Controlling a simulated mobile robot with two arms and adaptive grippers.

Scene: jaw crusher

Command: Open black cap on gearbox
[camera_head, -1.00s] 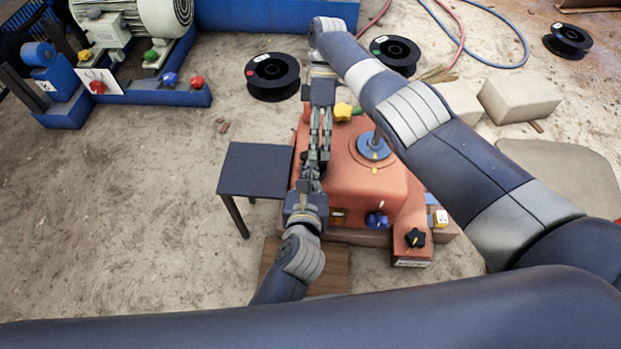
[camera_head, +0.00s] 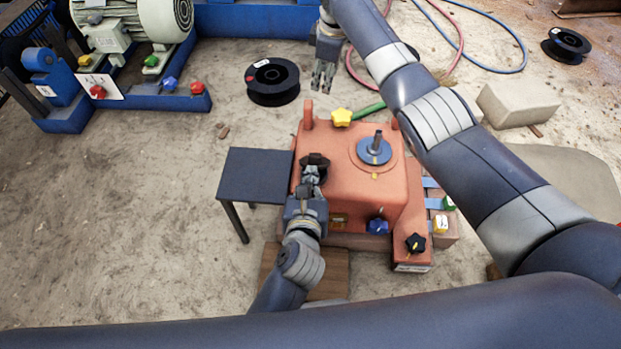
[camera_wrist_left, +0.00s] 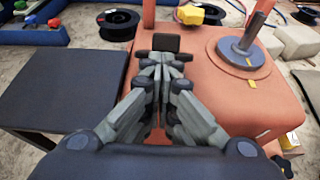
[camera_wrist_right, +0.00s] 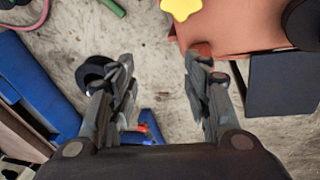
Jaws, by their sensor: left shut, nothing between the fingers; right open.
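The orange gearbox (camera_head: 350,190) stands in the middle of the head view. Its black cap (camera_head: 318,160) is on the left part of its top. In the left wrist view a flat black part of the cap (camera_wrist_left: 166,42) stands up just beyond the fingertips; the fingers partly hide its lower part. My left gripper (camera_head: 312,172) is shut and empty, its tips right at the cap; I cannot tell whether they touch it. My right gripper (camera_head: 323,76) is open and empty, behind the gearbox and away from the cap; its spread fingers show in the right wrist view (camera_wrist_right: 160,65).
A dark side table (camera_head: 254,174) stands left of the gearbox. A yellow knob (camera_head: 341,117) and a round flange with a shaft (camera_head: 375,150) are on the gearbox. A black spool (camera_head: 273,80) lies behind. The floor at left is clear.

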